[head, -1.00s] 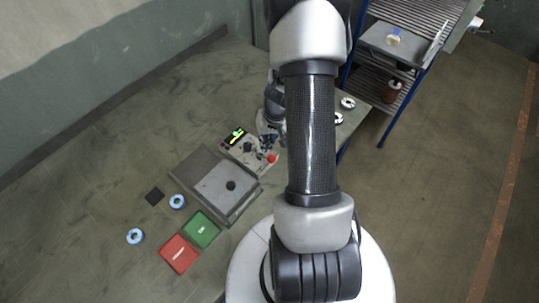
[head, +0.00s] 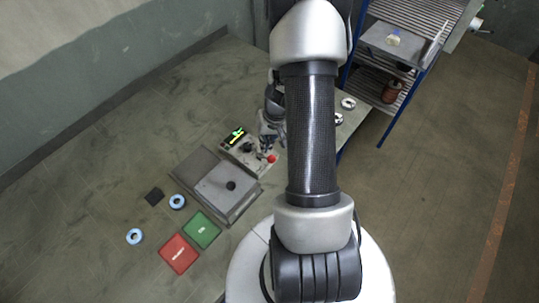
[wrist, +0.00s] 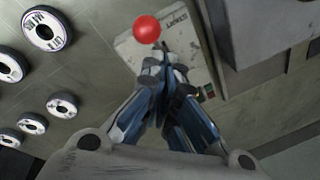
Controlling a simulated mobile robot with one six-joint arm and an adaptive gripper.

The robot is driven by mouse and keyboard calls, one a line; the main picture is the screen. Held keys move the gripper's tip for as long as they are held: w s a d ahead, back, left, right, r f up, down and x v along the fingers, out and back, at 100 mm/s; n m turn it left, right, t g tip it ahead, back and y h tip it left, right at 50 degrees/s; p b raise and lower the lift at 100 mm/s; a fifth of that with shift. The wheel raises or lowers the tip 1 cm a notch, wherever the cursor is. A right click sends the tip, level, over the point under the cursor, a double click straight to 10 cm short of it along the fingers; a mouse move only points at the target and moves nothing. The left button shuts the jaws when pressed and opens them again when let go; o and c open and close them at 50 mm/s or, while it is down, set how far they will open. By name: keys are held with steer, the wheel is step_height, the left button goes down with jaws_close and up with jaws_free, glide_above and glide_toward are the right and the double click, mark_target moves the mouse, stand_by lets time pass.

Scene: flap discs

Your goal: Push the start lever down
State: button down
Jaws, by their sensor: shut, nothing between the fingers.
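My gripper (wrist: 166,56) is shut and empty, pointing toward the box. My fingers hide the lever's rod, and I cannot tell whether they touch it. In the head view my gripper (head: 268,145) is over the box, just behind the knob, partly hidden by my arm.
A green tray (head: 202,231), a red tray (head: 178,254), blue-ringed discs (head: 134,236) and a black square (head: 154,196) lie nearby. Several discs (wrist: 47,31) show at left in the wrist view. A shelf rack (head: 400,65) stands behind.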

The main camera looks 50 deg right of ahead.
steer(key=shift+f, duration=0.2)
steer(key=shift+s+f+b, duration=0.2)
steer(key=shift+b, duration=0.4)
steer(key=shift+s+d+f+b, duration=0.1)
steer(key=shift+s+f+b, duration=0.45)
steer(key=shift+b, duration=0.5)
steer(key=shift+s+f+b, duration=0.35)
steer(key=shift+f+b, duration=0.35)
steer(key=shift+b, duration=0.3)
stand_by(1.4)
steer(key=shift+r, duration=0.1)
stand_by(0.5)
steer(key=shift+w+r+p, duration=0.6)
steer(key=shift+r+p, duration=0.2)
steer(key=shift+w+r+p, duration=0.55)
steer(key=shift+r+p, duration=0.2)
steer(key=w+r+p, duration=0.2)
steer(key=r+p, duration=0.2)
steer(key=shift+w+a, duration=0.2)
steer(key=shift+w, duration=0.2)
